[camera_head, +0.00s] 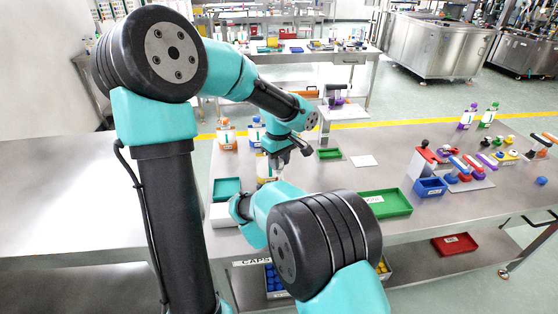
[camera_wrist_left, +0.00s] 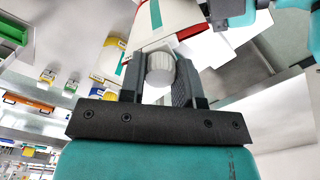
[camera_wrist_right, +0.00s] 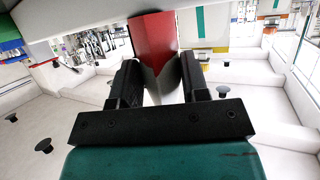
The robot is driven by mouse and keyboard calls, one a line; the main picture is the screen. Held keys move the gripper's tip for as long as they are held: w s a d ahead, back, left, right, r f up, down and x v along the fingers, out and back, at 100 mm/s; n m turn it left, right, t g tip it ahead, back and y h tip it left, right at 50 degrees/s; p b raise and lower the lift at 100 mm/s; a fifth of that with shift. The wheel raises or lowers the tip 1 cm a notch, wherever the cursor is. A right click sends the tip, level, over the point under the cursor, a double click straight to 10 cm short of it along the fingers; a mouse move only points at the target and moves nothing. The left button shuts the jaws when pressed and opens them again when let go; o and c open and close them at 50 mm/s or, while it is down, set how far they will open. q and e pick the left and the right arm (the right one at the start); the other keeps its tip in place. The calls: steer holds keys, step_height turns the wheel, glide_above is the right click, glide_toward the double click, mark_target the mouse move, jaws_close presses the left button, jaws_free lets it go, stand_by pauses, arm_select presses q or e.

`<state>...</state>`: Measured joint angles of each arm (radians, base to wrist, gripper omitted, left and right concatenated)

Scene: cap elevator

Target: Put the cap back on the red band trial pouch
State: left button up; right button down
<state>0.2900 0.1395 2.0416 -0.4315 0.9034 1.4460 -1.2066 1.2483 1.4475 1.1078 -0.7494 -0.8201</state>
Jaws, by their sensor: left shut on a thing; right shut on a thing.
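My left gripper (camera_wrist_left: 158,68) is shut on a pale grey ridged cap (camera_wrist_left: 160,72). In the left wrist view the white pouch with the red band (camera_wrist_left: 192,30) is just beyond the cap, tilted in the picture. I cannot tell whether the cap touches its spout. My right gripper (camera_wrist_right: 158,75) is shut on the pouch, whose red part (camera_wrist_right: 153,38) fills the space ahead of its fingers. In the head view my left gripper (camera_head: 281,160) is above the table's left part; my right gripper and the red band pouch are hidden there by my arm.
A teal tray (camera_head: 227,188) and a green tray (camera_head: 387,205) lie nearby. Blue bins (camera_head: 430,187) and racks are at right.

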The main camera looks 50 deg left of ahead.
arm_select(q)
steer(key=m, duration=0.6)
steer(key=shift+m, duration=0.3)
steer(key=m, duration=0.3)
steer(key=shift+m, duration=0.4)
steer(key=m, duration=0.7)
steer(key=shift+m, duration=0.4)
steer(key=m, duration=0.3)
steer(key=shift+m, duration=0.4)
steer(key=m, duration=0.3)
steer(key=shift+m, duration=0.4)
steer(key=m, duration=0.3)
steer(key=shift+f+m, duration=0.1)
steer(key=shift+m, duration=0.3)
steer(key=o, duration=1)
